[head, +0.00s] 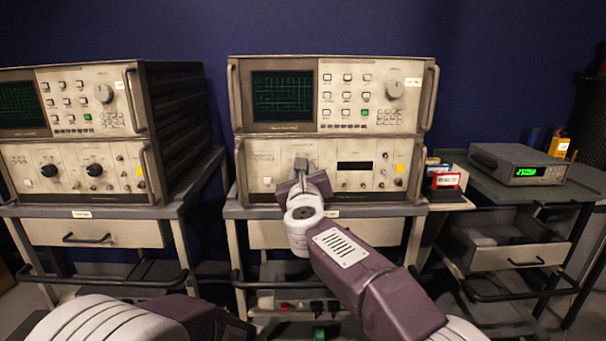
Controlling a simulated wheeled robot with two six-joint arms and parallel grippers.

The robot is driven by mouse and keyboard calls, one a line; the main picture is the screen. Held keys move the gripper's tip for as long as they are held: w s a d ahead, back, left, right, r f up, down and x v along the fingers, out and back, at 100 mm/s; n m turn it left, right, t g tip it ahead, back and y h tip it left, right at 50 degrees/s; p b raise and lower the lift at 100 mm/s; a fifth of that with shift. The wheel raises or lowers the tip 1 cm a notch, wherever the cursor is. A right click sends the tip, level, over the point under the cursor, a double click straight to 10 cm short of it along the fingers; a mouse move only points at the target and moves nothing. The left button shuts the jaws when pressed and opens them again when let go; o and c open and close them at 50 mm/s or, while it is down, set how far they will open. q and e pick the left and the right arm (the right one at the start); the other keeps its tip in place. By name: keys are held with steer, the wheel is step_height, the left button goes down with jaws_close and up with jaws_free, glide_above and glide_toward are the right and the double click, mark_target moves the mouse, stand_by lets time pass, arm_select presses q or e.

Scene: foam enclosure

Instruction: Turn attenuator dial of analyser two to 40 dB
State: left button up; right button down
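The middle analyser (330,70) stands on a cart, with a green-trace screen (283,97) and a large grey knob (395,90) on its upper unit. Its label is too small to read. My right gripper (301,165) is at the left-centre of its lower unit's front panel (262,160). The gripper and wrist cover that part of the panel, so any dial there is hidden. I cannot tell whether the fingers are open, shut or touching a dial.
A similar analyser (95,75) with two black dials stands on the left cart. On the right, a bench meter (518,163) with a green display sits above an open drawer (515,252). Cart handles (385,278) stick out in front.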

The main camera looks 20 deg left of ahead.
steer(key=c, duration=1.1)
jaws_free()
steer(key=shift+o, duration=0.2)
steer(key=b+v, duration=0.2)
steer(key=v, duration=0.7)
